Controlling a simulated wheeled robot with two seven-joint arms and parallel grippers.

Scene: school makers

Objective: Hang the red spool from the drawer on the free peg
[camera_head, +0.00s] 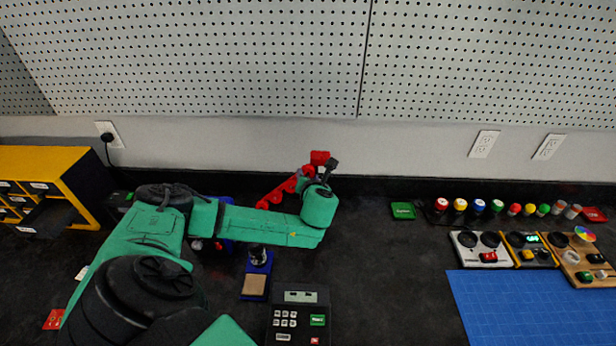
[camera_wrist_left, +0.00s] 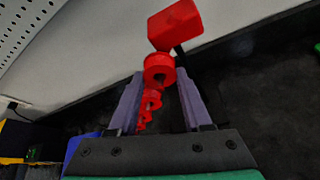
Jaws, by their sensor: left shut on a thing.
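My left gripper (camera_head: 307,172) is near the back of the bench, below the pegboard. In the left wrist view its two grey-purple fingers (camera_wrist_left: 158,76) are shut on a round red spool (camera_wrist_left: 158,68) at their tips. A red block (camera_wrist_left: 175,25) on a dark post shows just beyond the spool; the red top also shows in the head view (camera_head: 319,157). More red parts (camera_wrist_left: 148,105) run in a row behind the spool, and in the head view they slope down left of the gripper (camera_head: 278,193). I cannot make out a bare peg. My right gripper is not in view.
A yellow drawer cabinet (camera_head: 80,172) stands at the left with a dark drawer (camera_head: 46,217) pulled out. A black keypad device (camera_head: 298,312) and a blue stand (camera_head: 257,275) are in front. Colored knobs, panels and a blue mat (camera_head: 540,305) fill the right. The middle right bench is clear.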

